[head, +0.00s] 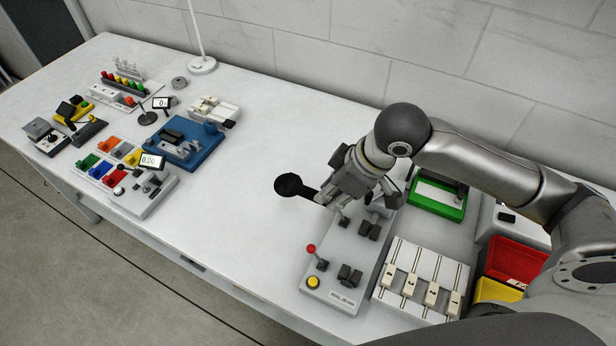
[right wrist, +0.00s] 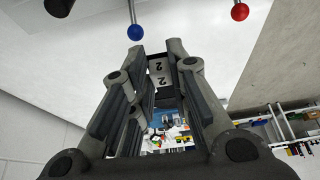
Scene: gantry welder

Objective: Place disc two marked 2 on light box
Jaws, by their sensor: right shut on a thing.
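My right gripper (head: 326,196) is shut on a black round disc (head: 290,186) with a short dark handle, holding it over the left edge of a grey control panel (head: 338,270). In the right wrist view a grey piece marked 2 (right wrist: 158,72) sits between the fingers (right wrist: 160,85). The disc's own face shows no readable mark in the head view. A green-framed box with a white top (head: 437,199), which may be the light box, stands behind and right of the gripper, partly hidden by my arm. My left gripper is not in view.
The control panel has a red-knobbed lever (head: 311,250) and a yellow button (head: 313,282). A numbered slider unit (head: 420,285) and red bin (head: 515,262) stand to the right. A blue device (head: 183,142) and other small devices stand at left. The table's middle is clear.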

